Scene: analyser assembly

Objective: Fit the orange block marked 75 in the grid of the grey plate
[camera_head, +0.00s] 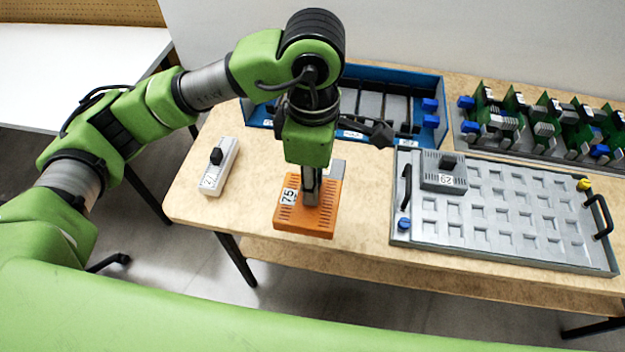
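The orange block marked 75 (286,217) lies on the wooden table in front of the blue bin, left of the grey plate. The grey plate (480,245) has a grid of square recesses and a black handle at each end. A grey block marked 29 (432,178) sits at its upper left corner. My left gripper (311,200) points straight down over the middle of the orange block. Its fingers hide the block's centre, so I cannot tell whether they are closed on a knob there. My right gripper is not in view.
A white block marked 72 (221,167) with a black knob lies at the table's left. A blue bin (437,85) stands at the back, partly behind my arm. A rack of green circuit boards (540,120) stands back right. Table between orange block and plate is clear.

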